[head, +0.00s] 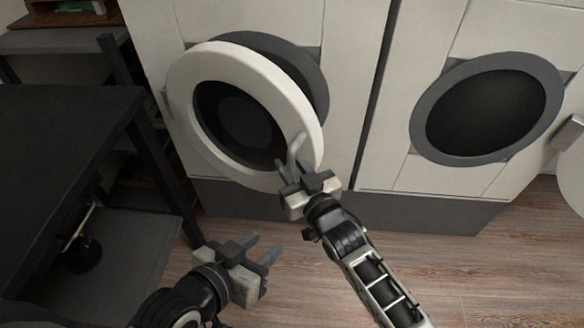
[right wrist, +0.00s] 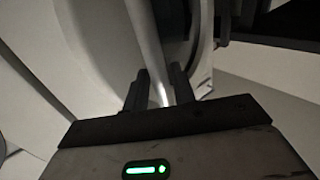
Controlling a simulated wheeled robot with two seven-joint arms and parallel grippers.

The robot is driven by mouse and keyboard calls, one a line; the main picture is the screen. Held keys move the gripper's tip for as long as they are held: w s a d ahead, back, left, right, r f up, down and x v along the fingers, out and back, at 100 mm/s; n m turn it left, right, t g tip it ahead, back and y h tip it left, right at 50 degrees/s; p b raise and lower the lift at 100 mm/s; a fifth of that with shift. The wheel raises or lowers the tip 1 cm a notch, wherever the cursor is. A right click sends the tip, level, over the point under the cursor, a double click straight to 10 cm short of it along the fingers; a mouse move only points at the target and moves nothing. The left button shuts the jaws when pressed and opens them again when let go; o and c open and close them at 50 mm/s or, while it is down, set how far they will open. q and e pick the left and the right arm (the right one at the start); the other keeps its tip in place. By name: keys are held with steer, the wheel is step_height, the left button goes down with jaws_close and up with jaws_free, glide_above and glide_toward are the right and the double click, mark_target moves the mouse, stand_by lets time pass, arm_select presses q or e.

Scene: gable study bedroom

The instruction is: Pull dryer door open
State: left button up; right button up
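The white round door (head: 185,103) with a dark glass centre stands ajar on the left machine (head: 345,40). A gap shows between it and the grey ring behind. Its pale bar handle (head: 297,147) is on the right rim. My right gripper (head: 294,168) is at the lower end of this handle. In the right wrist view the handle (right wrist: 149,45) runs down between the two fingers (right wrist: 158,92), which look closed on it. My left gripper (head: 264,246) is open and empty, below and left of the right one, above the floor.
A second machine (head: 480,35) on the right has a dark round opening; a white rounded piece (head: 572,170) juts in at the right edge. A dark table (head: 60,140) stands close on the left. Wooden floor (head: 500,260) is clear at the lower right.

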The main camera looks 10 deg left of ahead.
steer(key=shift+o, duration=0.2)
steer(key=shift+s+d, duration=0.25)
steer(key=shift+s, duration=0.05)
steer(key=p+v, duration=0.2)
steer(key=v, duration=1.3)
steer(key=shift+p, duration=0.35)
